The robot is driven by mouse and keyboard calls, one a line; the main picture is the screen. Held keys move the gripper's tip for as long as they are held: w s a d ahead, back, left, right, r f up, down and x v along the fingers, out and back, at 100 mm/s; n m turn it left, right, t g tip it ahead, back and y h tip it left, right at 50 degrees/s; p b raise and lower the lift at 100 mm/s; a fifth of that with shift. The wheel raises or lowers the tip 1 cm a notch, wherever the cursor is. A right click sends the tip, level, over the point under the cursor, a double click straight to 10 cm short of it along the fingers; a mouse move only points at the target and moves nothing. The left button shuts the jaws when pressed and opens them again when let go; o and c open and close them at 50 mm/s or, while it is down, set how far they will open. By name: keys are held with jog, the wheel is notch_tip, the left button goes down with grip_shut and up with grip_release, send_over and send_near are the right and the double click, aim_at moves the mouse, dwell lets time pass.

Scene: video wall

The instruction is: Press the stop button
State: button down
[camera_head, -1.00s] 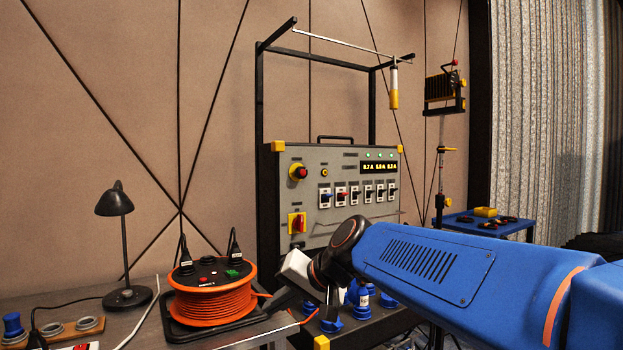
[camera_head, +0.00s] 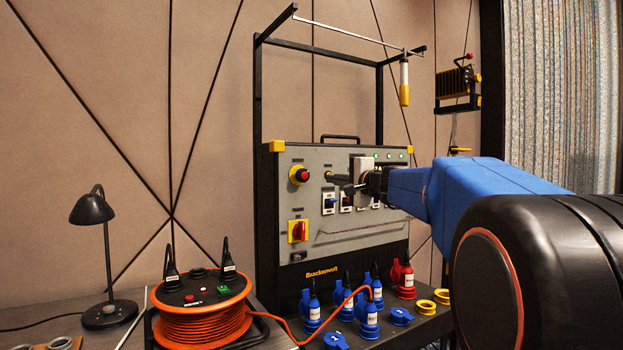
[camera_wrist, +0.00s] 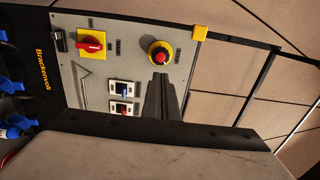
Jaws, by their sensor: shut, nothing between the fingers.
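The stop button (camera_head: 299,175) is a red mushroom knob on a yellow collar at the upper left of the grey panel (camera_head: 283,210). It also shows in the wrist view (camera_wrist: 160,55), unpressed or pressed I cannot tell. My gripper (camera_head: 331,178) is shut and empty in front of the panel, to the right of the button in the head view, with a gap between them. In the wrist view its dark fingers (camera_wrist: 160,78) point at the button, their tips just below it in the picture. The fingers hide the small yellow button beside it.
A red rotary switch (camera_head: 298,231) on a yellow plate sits below the stop button. Small breaker switches (camera_head: 329,203) line the panel, partly behind my arm. Blue and red plugs (camera_head: 369,318) stand on the bench in front. An orange cable reel (camera_head: 203,318) and a black lamp (camera_head: 93,210) are left.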

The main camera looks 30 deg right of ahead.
aim_at(305, 176)
jog(key=shift+w, duration=0.1)
jog(key=w, duration=1.3)
jog(key=shift+w+a, duration=0.25)
jog(key=shift+a, duration=0.05)
jog(key=shift+w, duration=0.15)
